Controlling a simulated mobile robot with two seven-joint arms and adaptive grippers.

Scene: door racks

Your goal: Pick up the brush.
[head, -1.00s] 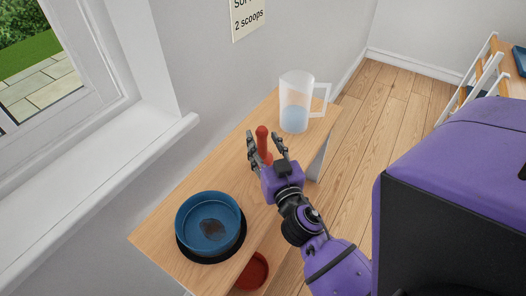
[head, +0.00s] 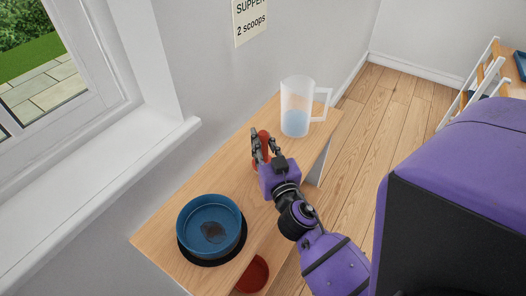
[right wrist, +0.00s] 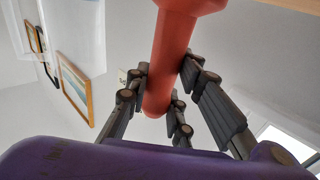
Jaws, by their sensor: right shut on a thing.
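My left gripper is not in view.
A blue bowl (head: 234,239) with dark contents sits on a black mat at the near end. A clear jug (head: 296,93) with bluish liquid stands just beyond the gripper. A red bowl (head: 254,274) is lower down. The wall and window sill (head: 110,190) border the left side.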

